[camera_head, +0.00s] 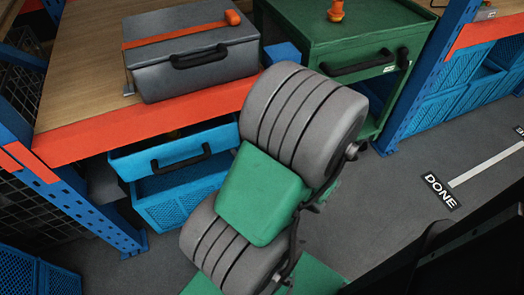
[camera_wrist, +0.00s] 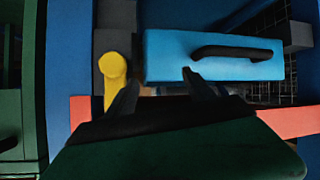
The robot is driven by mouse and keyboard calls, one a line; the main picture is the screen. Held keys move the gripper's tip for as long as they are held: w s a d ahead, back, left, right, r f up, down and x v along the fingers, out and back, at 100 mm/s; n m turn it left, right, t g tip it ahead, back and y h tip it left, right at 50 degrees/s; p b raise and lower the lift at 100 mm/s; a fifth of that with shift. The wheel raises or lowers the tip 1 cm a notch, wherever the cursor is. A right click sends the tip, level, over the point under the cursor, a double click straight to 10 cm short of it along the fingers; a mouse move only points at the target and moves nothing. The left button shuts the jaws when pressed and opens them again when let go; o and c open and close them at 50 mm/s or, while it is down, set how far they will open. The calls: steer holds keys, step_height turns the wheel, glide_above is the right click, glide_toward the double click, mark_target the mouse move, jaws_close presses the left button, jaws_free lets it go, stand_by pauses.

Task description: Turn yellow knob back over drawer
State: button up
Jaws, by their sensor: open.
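The yellow knob (camera_wrist: 113,68) shows in the wrist view as a rounded lever with its long part pointing down in the picture. The blue drawer (camera_wrist: 165,58) with a black handle (camera_wrist: 232,52) is right of it there. My gripper (camera_wrist: 160,80) is open, with two dark fingers apart. Its left finger is just right of the knob's lower part; I cannot tell whether they touch. Nothing shows held between the fingers.
An orange bench edge (camera_head: 100,130) runs above the drawer. A grey case (camera_head: 165,78) sits on the bench. A green cabinet (camera_head: 325,50) stands to the right, with an orange knob (camera_head: 336,10) on top. Clear floor (camera_head: 400,225) lies at the right.

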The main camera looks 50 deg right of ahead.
steer(key=s+d+f+m+h+b, duration=0.1)
steer(key=s+d+f+m+h, duration=0.1)
steer(key=s+d+h, duration=0.25)
steer(key=shift+g+y, duration=0.3)
steer(key=shift+y, duration=0.15)
steer(key=x, duration=0.7)
steer(key=shift+d+r+b, duration=0.2)
steer(key=shift+d+b, duration=0.1)
steer(key=shift+d, duration=0.05)
steer(key=shift+c, duration=0.5)
jaws_close()
